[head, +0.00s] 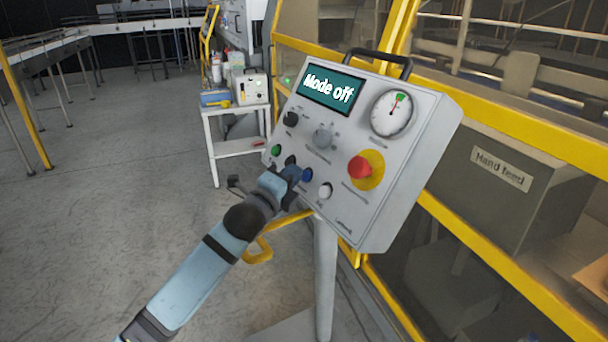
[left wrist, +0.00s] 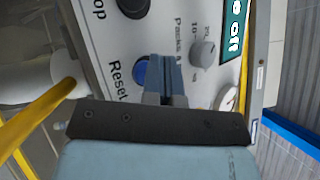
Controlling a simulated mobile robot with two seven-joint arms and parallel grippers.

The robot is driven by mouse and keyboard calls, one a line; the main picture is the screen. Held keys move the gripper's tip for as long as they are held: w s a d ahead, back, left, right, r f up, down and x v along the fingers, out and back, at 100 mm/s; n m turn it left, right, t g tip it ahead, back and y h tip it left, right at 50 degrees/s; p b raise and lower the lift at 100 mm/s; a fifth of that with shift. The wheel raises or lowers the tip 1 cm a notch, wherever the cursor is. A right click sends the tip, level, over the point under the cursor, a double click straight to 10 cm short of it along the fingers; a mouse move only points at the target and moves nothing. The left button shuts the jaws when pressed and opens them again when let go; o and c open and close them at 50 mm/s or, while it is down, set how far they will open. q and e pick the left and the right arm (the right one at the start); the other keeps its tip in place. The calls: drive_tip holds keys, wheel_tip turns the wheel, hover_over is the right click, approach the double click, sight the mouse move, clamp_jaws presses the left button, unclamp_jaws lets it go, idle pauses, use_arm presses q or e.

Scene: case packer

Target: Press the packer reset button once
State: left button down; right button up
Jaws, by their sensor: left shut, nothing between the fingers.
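The grey control panel (head: 345,215) stands tilted on a post, with a display (head: 330,87) reading "Mode off". The blue button (head: 307,174) is in its lower row; in the left wrist view the blue button (left wrist: 140,71) has the label "Reset" beside it. My left gripper (head: 291,162) is shut and empty, close in front of the panel at the blue button. In the left wrist view its fingertips (left wrist: 165,62) overlap the button's edge and hide part of it. I cannot tell whether they touch it. My right gripper is out of view.
The panel also bears a green button (head: 276,150), a white button (head: 325,190), a red emergency stop (head: 360,168), knobs and a gauge (head: 392,113). A yellow guard frame (head: 500,115) stands behind.

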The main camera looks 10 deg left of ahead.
use_arm(q)
drive_tip(key=shift+s+a+r+p, duration=0.3)
drive_tip(key=shift+s+a, duration=0.05)
drive_tip(key=shift+s, duration=0.05)
drive_tip(key=shift+r, duration=0.1)
drive_tip(key=s+a+r+p, duration=0.2)
drive_tip(key=s+a+p, duration=0.1)
drive_tip(key=shift+r, duration=0.15)
idle(0.4)
idle(0.3)
